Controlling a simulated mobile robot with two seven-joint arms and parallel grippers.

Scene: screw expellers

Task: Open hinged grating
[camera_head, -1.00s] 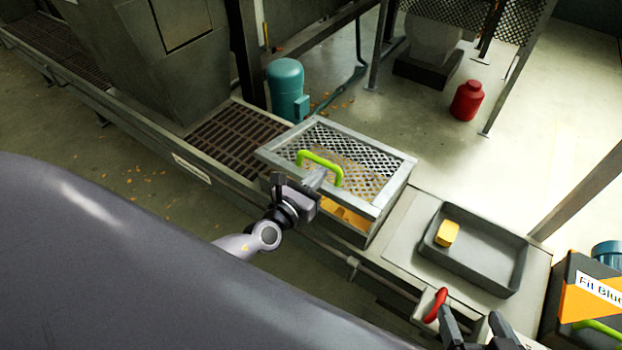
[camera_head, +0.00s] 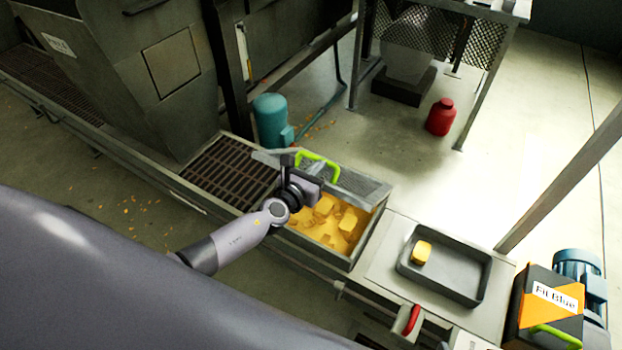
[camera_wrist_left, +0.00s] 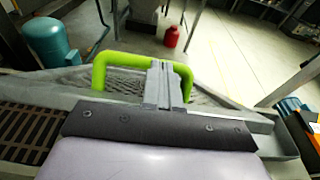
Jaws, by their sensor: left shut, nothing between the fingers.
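The hinged grating (camera_head: 352,181) is a grey-framed mesh panel with a bright green handle (camera_head: 326,161). It stands tilted up over a bin (camera_head: 362,247), hinged on the far side, with its near edge raised. My left gripper (camera_head: 314,176) is at the handle, its fingers shut with nothing between them. In the left wrist view the shut fingers (camera_wrist_left: 165,85) reach through the green handle loop (camera_wrist_left: 105,70), between handle and mesh. The fingertips are partly hidden in the head view. Only a dark sliver at the bottom edge of the head view may be my right gripper.
Yellow blocks (camera_head: 347,222) lie in orange liquid inside the bin. A grey tray (camera_head: 455,282) with one yellow block stands to the right, near a red handle (camera_head: 411,320). A teal motor (camera_head: 270,120) stands behind, left of the grating. A red canister (camera_head: 441,117) is on the floor.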

